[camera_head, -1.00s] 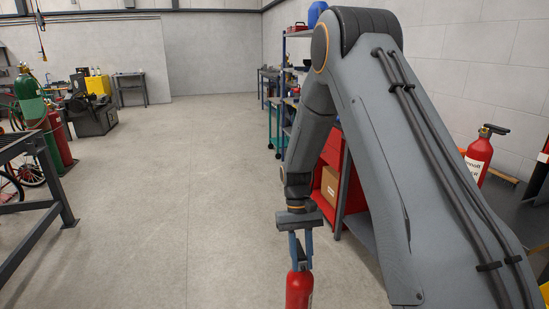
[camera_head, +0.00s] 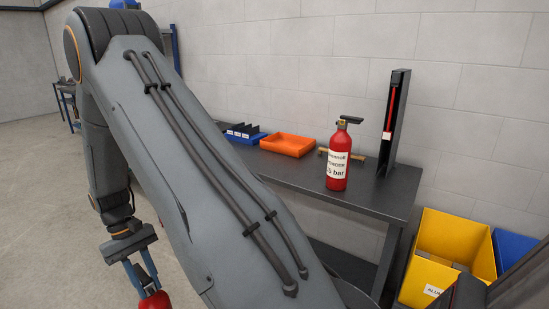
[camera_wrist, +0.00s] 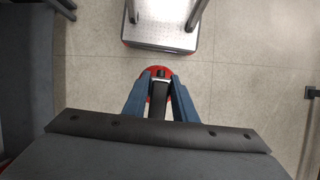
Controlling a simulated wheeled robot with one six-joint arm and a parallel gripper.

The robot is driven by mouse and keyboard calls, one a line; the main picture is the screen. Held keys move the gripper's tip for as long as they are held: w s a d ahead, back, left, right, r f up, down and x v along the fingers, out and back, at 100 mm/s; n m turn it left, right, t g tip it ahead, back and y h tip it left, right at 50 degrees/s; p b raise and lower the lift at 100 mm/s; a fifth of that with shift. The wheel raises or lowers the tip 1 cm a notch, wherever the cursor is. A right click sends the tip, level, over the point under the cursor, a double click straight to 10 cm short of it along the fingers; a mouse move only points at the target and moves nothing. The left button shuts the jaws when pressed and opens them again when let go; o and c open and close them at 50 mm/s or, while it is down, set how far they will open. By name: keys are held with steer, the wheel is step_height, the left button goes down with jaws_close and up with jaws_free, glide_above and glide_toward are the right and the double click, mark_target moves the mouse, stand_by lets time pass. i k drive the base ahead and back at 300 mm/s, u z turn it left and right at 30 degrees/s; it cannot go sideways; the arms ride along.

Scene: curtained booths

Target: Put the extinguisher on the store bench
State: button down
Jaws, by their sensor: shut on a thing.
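My gripper (camera_head: 147,284) hangs low at the lower left of the head view, shut on a red extinguisher (camera_head: 155,302). Only the top of this extinguisher shows there; the rest is cut off by the frame edge. In the wrist view my gripper (camera_wrist: 161,86) has its blue fingers on either side of the black head, with the red body (camera_wrist: 157,69) below, over bare floor. A dark bench (camera_head: 375,196) stands against the wall, to the right of my gripper. A second red extinguisher (camera_head: 337,172) with a white label stands upright on it.
On the bench are an orange tray (camera_head: 288,145), a blue bin (camera_head: 247,136), a wooden-handled tool (camera_head: 323,153) and a tall dark upright stand (camera_head: 395,120). A yellow bin (camera_head: 450,245) and a blue bin (camera_head: 512,247) stand right of the bench. Floor at left is clear.

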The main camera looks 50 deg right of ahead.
mark_target(284, 170)
steer(key=i, duration=1.05)
steer(key=z, duration=2.7)
